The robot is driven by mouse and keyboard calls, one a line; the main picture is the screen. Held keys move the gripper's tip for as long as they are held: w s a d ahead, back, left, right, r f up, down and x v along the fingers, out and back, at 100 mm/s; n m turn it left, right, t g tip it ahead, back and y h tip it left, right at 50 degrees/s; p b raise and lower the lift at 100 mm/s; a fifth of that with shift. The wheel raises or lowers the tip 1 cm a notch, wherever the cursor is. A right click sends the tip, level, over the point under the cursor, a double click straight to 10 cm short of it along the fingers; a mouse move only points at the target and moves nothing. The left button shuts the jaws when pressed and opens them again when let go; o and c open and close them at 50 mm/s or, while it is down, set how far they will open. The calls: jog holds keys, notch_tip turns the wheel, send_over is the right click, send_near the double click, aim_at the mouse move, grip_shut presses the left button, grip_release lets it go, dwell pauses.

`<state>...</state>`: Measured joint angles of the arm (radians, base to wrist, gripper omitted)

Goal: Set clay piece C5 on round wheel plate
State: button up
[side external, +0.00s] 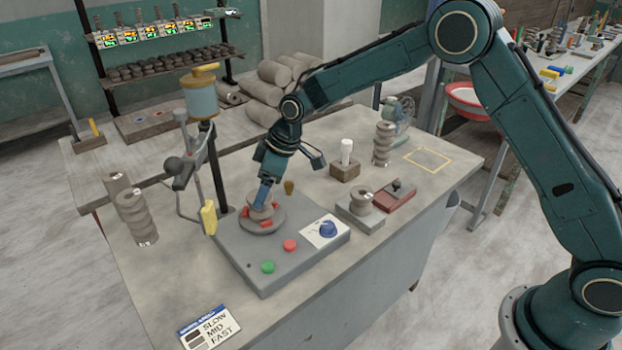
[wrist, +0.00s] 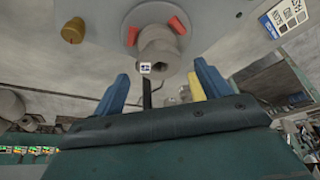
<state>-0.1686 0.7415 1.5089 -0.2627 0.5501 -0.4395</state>
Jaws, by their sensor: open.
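A grey spool-shaped clay piece (side external: 259,212) sits on the round wheel plate (side external: 246,226), between red blocks. In the wrist view the clay piece (wrist: 158,45) carries a small white tag whose marking is too small to read, so I cannot confirm it is C5. The plate (wrist: 192,8) shows behind it. My gripper (side external: 265,192) is low over the piece, pointing down. In the wrist view my gripper (wrist: 161,72) has its blue fingers spread wide on either side of the piece, with visible gaps. Contact at the far side is hidden.
The wheel base (side external: 265,248) has green and red buttons and a blue knob (side external: 328,229). A post with a yellow handle (side external: 209,217) stands close left. Clay stacks stand left (side external: 136,217) and back right (side external: 383,144). Another clay piece (side external: 361,197) rests on a grey block.

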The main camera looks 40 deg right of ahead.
jog(key=v, duration=0.6)
jog(key=shift+r, duration=0.1)
dwell(0.5)
jog(key=s+d+r+m+t+h, duration=0.15)
jog(key=s+d+r, duration=0.25)
jog(key=s+r, duration=0.4)
jog(key=s+d+r+m, duration=0.35)
jog(key=s+r, duration=0.25)
jog(key=s, duration=0.3)
jog(key=s+d+m+h, duration=0.1)
jog(key=s+d+m, duration=0.1)
jog(key=s, duration=0.8)
jog(key=s+d+m, duration=0.2)
jog(key=s+d, duration=0.2)
jog(key=s, duration=0.7)
jog(key=shift+d+f+t+h, duration=0.3)
jog(key=shift+d+t+h, duration=0.05)
jog(key=shift+d+t, duration=0.1)
